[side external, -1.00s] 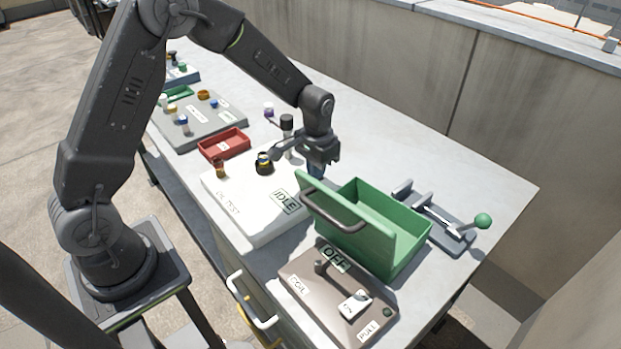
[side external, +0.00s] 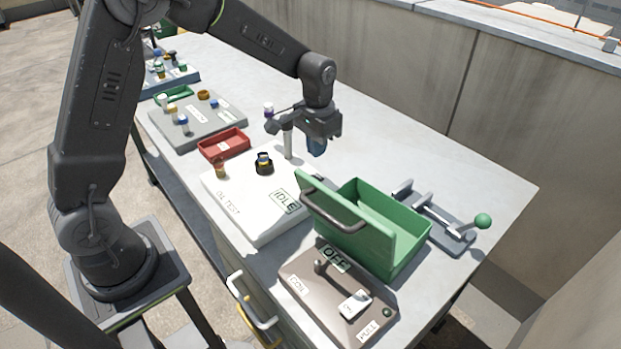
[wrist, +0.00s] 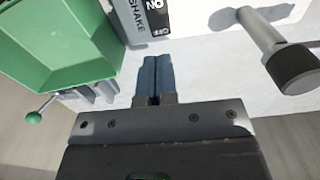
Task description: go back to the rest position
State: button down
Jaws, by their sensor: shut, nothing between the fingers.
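My gripper (side external: 317,150) hangs in the air over the bench, behind the white oil test unit (side external: 228,193) and left of the open green box (side external: 400,262). Its blue fingers are shut together and empty in the wrist view (wrist: 155,78). A pale post with a black top (wrist: 270,42) stands beside the fingers in the wrist view. In the side view my gripper hides the top of this post (side external: 288,147).
A clamp with a green ball handle (side external: 482,221) lies right of the box. A brown panel marked OFF (side external: 310,283) is in front. A red tray (side external: 222,147) and a grey rack (side external: 180,128) stand left. A concrete wall (side external: 500,100) rises behind the bench.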

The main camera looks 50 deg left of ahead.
jog(key=shift+r, duration=0.15)
jog(key=s+d+r+t, duration=0.2)
jog(key=s+r+t, duration=0.1)
jog(key=s+r, duration=0.85)
jog(key=s+r+t, duration=0.2)
jog(key=s, duration=1)
jog(key=shift+s+d+r+t, duration=0.15)
jog(key=shift+d+r+t, duration=0.15)
jog(key=shift+d+r, duration=0.15)
